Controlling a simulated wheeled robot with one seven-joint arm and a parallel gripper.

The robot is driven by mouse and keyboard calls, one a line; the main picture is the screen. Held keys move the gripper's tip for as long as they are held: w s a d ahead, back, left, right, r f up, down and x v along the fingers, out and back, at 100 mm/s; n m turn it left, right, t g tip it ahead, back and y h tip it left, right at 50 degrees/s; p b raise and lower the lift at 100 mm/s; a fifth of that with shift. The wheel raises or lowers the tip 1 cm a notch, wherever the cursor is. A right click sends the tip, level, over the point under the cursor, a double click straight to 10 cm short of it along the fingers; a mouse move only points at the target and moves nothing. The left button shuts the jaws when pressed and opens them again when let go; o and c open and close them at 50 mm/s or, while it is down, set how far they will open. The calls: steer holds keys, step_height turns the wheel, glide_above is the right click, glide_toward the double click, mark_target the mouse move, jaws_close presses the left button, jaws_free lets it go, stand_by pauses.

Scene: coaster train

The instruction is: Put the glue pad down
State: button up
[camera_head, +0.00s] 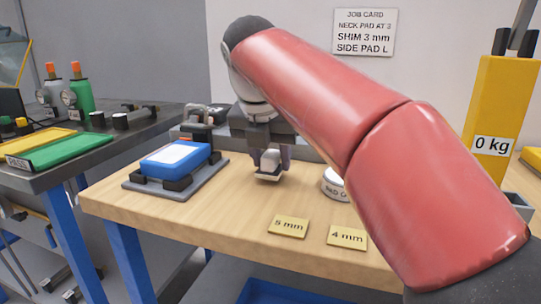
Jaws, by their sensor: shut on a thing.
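My gripper (271,162) points down over the wooden bench (225,215), to the right of the blue block. Its jaws are shut on a small pale pad with a dark lower edge, which I take to be the glue pad (268,177). The pad is level and close to the bench top. I cannot tell whether it touches the wood. Its upper part is partly hidden by the fingers.
A blue block (175,157) sits in a grey fixture on the left. A round tin (333,184) marked PAD is partly behind my arm. Tags reading 5 mm (289,227) and 4 mm (347,236) lie in front. A yellow 0 kg column (492,120) stands right.

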steer(key=shift+f+b, duration=0.35)
steer(key=shift+f, duration=0.2)
steer(key=o, duration=1)
